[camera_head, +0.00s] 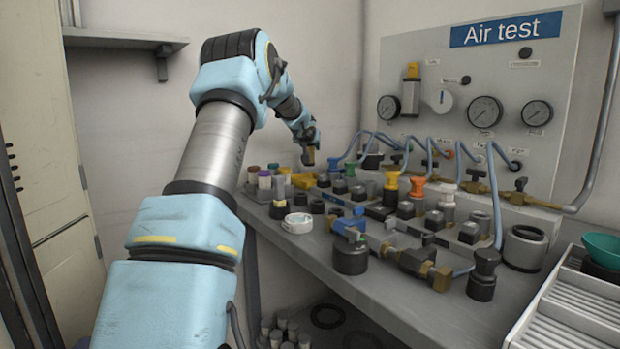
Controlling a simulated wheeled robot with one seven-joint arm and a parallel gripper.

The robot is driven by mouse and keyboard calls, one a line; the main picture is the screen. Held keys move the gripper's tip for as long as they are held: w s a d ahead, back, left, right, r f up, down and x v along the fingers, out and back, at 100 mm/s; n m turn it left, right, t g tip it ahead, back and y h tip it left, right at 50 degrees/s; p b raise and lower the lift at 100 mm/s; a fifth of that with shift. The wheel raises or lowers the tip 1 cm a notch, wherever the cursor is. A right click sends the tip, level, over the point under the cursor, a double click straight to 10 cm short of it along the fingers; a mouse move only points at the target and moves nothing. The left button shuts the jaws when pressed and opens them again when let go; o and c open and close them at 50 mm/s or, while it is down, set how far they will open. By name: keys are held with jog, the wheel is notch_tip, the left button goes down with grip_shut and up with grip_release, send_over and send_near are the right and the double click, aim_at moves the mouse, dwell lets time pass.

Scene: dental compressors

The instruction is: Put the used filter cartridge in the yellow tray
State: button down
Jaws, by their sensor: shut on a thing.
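My gripper (309,148) is at the end of my arm, above the far left part of the bench. It is shut on a small brownish cylinder (309,157), which looks like the used filter cartridge. The cylinder hangs in the air, apart from the bench. The yellow tray (303,181) lies on the bench below and slightly left of the gripper. Only part of the tray shows, as small items stand in front of it. The fingers are small in this view and partly hidden.
The grey bench (340,292) holds several fittings with coloured knobs right of the tray. Small capped jars (265,180) stand left of it. A round white item (298,222) lies nearer the front. The gauge panel (440,75) with blue hoses rises behind.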

aim_at(311, 163)
jog(key=shift+f+b, duration=1.5)
jog(key=shift+f, duration=1.55)
jog(key=shift+f, duration=0.1)
jog(key=shift+f, duration=0.15)
jog(key=shift+c, duration=2)
grip_release()
jog(key=shift+r, duration=0.3)
jog(key=b+v, duration=0.1)
jog(key=v, duration=1.1)
jog(key=shift+b, duration=0.4)
